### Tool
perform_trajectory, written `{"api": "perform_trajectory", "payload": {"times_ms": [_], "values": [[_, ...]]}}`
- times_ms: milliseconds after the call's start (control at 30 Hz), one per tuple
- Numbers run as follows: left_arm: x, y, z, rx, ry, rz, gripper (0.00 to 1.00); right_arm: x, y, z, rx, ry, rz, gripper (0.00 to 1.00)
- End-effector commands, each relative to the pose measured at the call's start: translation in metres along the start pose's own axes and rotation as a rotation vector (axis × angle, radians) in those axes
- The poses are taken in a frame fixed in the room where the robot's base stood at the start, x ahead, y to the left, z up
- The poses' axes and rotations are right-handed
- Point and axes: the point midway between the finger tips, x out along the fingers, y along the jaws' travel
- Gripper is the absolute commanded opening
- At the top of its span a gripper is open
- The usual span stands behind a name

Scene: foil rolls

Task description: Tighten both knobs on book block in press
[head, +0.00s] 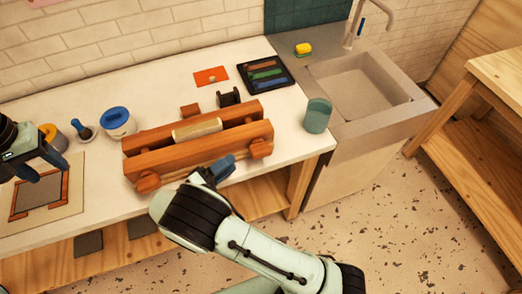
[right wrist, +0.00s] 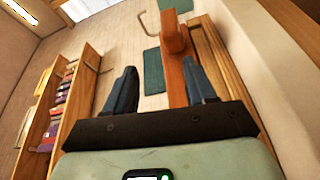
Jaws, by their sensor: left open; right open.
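The wooden press (head: 190,165) stands on the white worktop, with a pale book block (head: 197,128) between its two beams. One wooden knob (head: 147,182) is at the press's front left, the other knob (head: 260,149) at its front right. My right gripper (head: 222,168) is open at the press's front, left of the right knob and apart from it. In the right wrist view, reddish wood of the press (right wrist: 174,42) shows beyond and between my open fingers (right wrist: 161,75). My left gripper (head: 42,166) is open at the far left, above a framed board.
The framed board (head: 75,195), a blue-lidded pot (head: 117,123) and a blue-handled brush (head: 83,130) are left of the press. A dark tray (head: 283,75) lies behind it. A green cup (head: 317,115) stands right of it, near the sink (head: 365,90).

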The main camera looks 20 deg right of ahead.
Motion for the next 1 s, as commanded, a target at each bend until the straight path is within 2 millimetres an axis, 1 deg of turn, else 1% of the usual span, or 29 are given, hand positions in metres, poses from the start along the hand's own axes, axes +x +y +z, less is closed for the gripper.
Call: {"api": "perform_trajectory", "payload": {"times_ms": [33, 100, 167, 267, 367, 600, 700, 833, 1000], "values": [[0.000, 0.000, 0.000, 0.000, 0.000, 0.000, 0.57, -0.001, -0.008, 0.009, -0.058, 0.003, -0.009, 0.55], [0.000, 0.000, 0.000, 0.000, 0.000, 0.000, 0.57, -0.002, -0.014, 0.016, -0.108, 0.010, -0.016, 0.55], [0.000, 0.000, 0.000, 0.000, 0.000, 0.000, 0.57, -0.002, -0.017, 0.020, -0.135, 0.013, -0.020, 0.55], [0.000, 0.000, 0.000, 0.000, 0.000, 0.000, 0.57, 0.005, -0.018, 0.022, -0.149, 0.014, -0.021, 0.55], [0.000, 0.000, 0.000, 0.000, 0.000, 0.000, 0.57, 0.020, -0.018, 0.022, -0.148, 0.013, -0.021, 0.55], [0.000, 0.000, 0.000, 0.000, 0.000, 0.000, 0.57, 0.069, -0.019, 0.021, -0.145, 0.012, -0.021, 0.55], [0.000, 0.000, 0.000, 0.000, 0.000, 0.000, 0.57, 0.087, -0.020, 0.021, -0.145, 0.012, -0.022, 0.55], [0.000, 0.000, 0.000, 0.000, 0.000, 0.000, 0.57, 0.104, -0.021, 0.020, -0.144, 0.014, -0.023, 0.55], [0.000, 0.000, 0.000, 0.000, 0.000, 0.000, 0.57, 0.115, -0.021, 0.020, -0.143, 0.015, -0.023, 0.55]]}}
